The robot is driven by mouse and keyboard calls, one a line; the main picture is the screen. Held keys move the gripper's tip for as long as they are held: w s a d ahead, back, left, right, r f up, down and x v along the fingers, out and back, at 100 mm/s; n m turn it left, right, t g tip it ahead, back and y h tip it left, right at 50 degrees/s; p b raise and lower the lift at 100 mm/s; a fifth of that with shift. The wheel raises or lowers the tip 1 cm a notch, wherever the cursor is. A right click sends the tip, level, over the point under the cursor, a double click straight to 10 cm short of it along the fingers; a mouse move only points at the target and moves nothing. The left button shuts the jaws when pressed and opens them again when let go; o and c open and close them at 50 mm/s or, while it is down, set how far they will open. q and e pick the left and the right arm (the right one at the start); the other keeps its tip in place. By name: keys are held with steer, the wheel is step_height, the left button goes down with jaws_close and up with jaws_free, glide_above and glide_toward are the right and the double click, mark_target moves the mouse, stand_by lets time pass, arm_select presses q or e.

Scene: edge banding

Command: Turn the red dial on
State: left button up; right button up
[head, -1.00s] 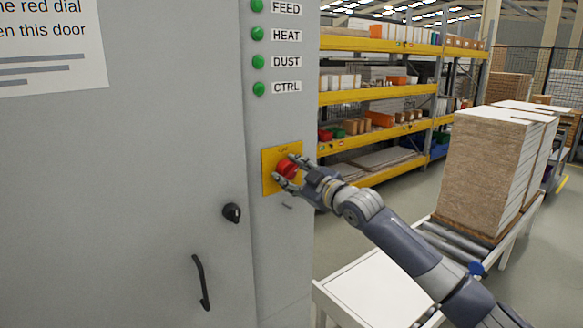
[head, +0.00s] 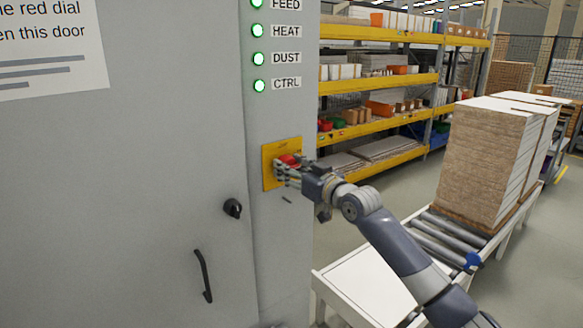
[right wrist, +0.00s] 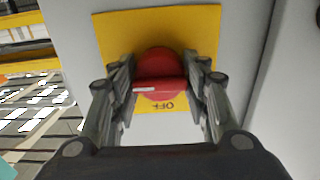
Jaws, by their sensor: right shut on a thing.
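The red dial (head: 290,160) sits on a yellow plate (head: 268,172) on the side of the grey cabinet. In the right wrist view the dial (right wrist: 160,68) shows its grip bar, with a white mark at the left end, lying across between my fingers. The word OFF shows upside down on the yellow plate (right wrist: 120,35) below the dial. My right gripper (head: 287,172) is shut on the dial, and it also shows in the right wrist view (right wrist: 160,88) with a finger on each side. The CTRL lamp (head: 259,86) and the lamps above it glow bright green. My left gripper is not in view.
The cabinet door (head: 120,200) carries a black lock knob (head: 232,208) and a black handle (head: 204,276). A roller conveyor (head: 440,240) with stacked boards (head: 485,165) stands to the right. Yellow shelving (head: 380,85) stands behind.

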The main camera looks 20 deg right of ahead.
stand_by(0.4)
steer(key=o, duration=1.1)
steer(key=shift+c, duration=0.2)
steer(key=v, duration=1.2)
